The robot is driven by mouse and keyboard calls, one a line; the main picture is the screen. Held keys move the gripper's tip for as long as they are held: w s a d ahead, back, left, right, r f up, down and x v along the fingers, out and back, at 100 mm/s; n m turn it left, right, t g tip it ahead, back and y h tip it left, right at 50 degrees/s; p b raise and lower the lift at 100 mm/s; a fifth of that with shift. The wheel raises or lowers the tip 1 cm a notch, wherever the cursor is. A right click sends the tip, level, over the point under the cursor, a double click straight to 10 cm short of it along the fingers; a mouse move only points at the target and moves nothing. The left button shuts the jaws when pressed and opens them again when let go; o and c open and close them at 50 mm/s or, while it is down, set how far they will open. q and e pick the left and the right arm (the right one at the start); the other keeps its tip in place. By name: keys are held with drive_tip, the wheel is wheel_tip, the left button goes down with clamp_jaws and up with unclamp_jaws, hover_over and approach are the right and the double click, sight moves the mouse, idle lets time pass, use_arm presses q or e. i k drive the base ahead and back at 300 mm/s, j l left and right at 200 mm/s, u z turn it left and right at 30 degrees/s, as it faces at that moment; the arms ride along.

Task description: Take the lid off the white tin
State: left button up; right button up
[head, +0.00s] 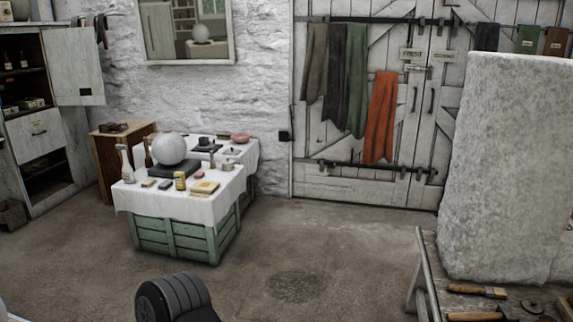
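A small table draped with a white cloth (135,200) over a green crate-like base (180,240) stands left of centre. Several small items are on it. A small whitish round item (231,152) near its back right could be the white tin, but it is too small to tell, and so is any lid. A yellow tin (180,181) stands near the front edge. Neither of my grippers shows in the head view.
A white plaster sphere (169,148) sits on a dark base among the items. A wooden cabinet (117,160) stands behind left. A large rough pale block (510,165) and a workbench with tools (477,291) are at right. The floor (330,240) between is open.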

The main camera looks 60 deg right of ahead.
sight(226, 167)
drive_tip(key=z, duration=1.7)
drive_tip(key=i+z, duration=0.1)
drive_tip(key=i, duration=2.9)
drive_tip(key=i+z, duration=0.2)
drive_tip(key=i, duration=0.3)
drive_tip(key=i+j+z, duration=0.15)
drive_tip(key=i, duration=0.35)
drive_tip(key=i+j+z, duration=0.2)
drive_tip(key=i, duration=0.3)
drive_tip(key=i+j+z, duration=0.15)
drive_tip(key=i+j, duration=0.15)
drive_tip(key=i, duration=0.15)
drive_tip(key=i+j+z, duration=0.2)
drive_tip(key=i, duration=0.25)
drive_tip(key=i+j, duration=0.05)
drive_tip(key=j, duration=0.05)
